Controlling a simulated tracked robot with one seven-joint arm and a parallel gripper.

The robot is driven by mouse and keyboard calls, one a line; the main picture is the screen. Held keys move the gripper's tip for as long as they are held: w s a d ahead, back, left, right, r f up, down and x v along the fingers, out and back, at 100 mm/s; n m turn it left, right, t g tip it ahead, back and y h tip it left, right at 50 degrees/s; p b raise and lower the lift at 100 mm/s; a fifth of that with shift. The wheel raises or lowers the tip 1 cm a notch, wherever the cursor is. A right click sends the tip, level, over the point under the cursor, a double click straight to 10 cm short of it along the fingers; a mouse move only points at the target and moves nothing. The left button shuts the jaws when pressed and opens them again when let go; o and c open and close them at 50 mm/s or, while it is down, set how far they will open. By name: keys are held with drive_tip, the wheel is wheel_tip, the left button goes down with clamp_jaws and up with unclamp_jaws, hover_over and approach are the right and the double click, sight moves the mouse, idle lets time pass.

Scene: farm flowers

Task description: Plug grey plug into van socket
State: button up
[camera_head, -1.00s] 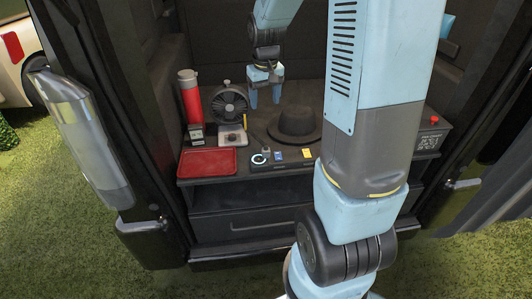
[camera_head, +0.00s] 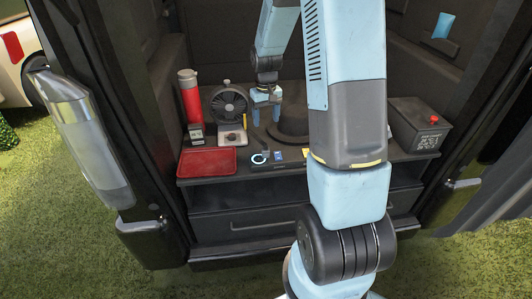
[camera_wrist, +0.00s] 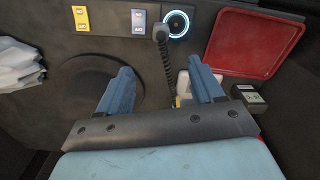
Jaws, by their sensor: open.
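My gripper (camera_head: 265,118) is open above the van's shelf, beside the black hat. In the wrist view its two blue fingers (camera_wrist: 161,76) are spread, with a coiled dark cable (camera_wrist: 168,75) running between them, closer to the right finger. The cable ends in a dark grey plug (camera_wrist: 161,33) close beside the round socket with a glowing ring (camera_wrist: 177,23). I cannot tell whether they touch. The ringed socket (camera_head: 259,157) is at the shelf's front edge in the head view. A blue socket (camera_wrist: 139,21) and a yellow socket (camera_wrist: 81,18) are in line with it.
A red tray (camera_head: 207,161), red flask (camera_head: 190,97), fan (camera_head: 229,102) and pale block (camera_head: 232,137) stand left of my gripper. The black hat (camera_head: 294,124) is close on its right. A dark box with a red button (camera_head: 420,127) is at the shelf's right.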

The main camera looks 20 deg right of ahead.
sight(266, 146)
drive_tip(key=shift+f, duration=0.1)
wheel_tip(266, 146, down, 8)
drive_tip(key=shift+f, duration=0.25)
idle(0.4)
drive_tip(key=shift+s+a+f, duration=0.1)
drive_tip(key=shift+s+f, duration=0.05)
drive_tip(key=shift+f, duration=2.45)
drive_tip(key=c, duration=1.2)
drive_tip(key=shift+o, duration=0.2)
drive_tip(key=shift+r, duration=0.2)
